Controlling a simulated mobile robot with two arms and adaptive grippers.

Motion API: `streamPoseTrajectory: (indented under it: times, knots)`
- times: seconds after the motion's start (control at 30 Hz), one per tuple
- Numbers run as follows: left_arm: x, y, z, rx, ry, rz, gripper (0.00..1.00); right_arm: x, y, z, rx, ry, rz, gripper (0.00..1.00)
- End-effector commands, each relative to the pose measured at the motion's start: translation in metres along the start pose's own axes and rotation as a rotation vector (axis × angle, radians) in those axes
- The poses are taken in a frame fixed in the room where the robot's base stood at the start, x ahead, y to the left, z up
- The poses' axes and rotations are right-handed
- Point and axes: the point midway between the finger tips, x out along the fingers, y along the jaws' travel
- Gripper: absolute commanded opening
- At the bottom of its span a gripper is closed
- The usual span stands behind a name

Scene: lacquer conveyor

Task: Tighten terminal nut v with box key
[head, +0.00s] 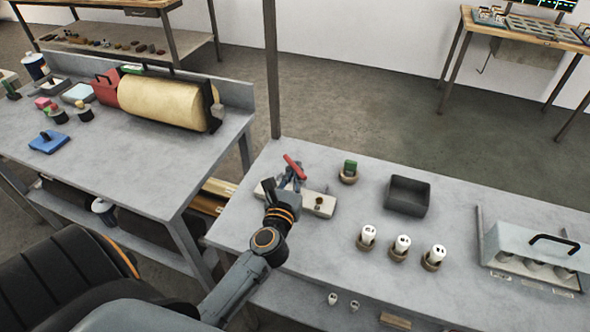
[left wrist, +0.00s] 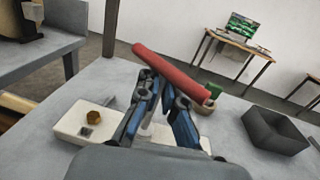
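A pale terminal block (head: 325,211) lies on the grey bench, with a brass-coloured nut (head: 319,201) showing on its right part. The block (left wrist: 70,130) and a brass nut (left wrist: 93,117) also show in the left wrist view, left of the fingers. My left gripper (head: 289,180) is over the block's left part. Its fingers close in near the red bar of the box key (head: 295,167), which slants across the fingertips in the left wrist view (left wrist: 172,72). My right gripper is not in view.
A round holder with a green piece (head: 349,171) and a dark open bin (head: 407,195) stand right of the block. Several white pieces in round holders (head: 402,247) stand in front. A grey handled case (head: 535,250) is at right. Bare bench lies between them.

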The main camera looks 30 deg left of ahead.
Motion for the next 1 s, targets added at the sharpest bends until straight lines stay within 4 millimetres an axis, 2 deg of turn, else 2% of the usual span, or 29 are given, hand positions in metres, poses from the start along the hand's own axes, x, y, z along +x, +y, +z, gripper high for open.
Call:
streamPoseTrajectory:
  times: [0.27, 0.4, 0.73, 1.0]
  knots:
    - [0.0, 0.001, 0.002, 0.006, 0.002, -0.163, 0.0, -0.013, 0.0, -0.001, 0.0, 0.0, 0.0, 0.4]
    - [0.0, 0.0, 0.0, 0.003, 0.002, -0.239, 0.0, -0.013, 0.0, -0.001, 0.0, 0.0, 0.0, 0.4]
    - [0.0, -0.001, -0.001, 0.002, 0.001, -0.265, 0.0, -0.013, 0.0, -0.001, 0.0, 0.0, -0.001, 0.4]
    - [0.0, -0.001, -0.002, 0.003, 0.001, -0.473, 0.0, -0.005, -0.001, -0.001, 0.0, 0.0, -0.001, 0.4]
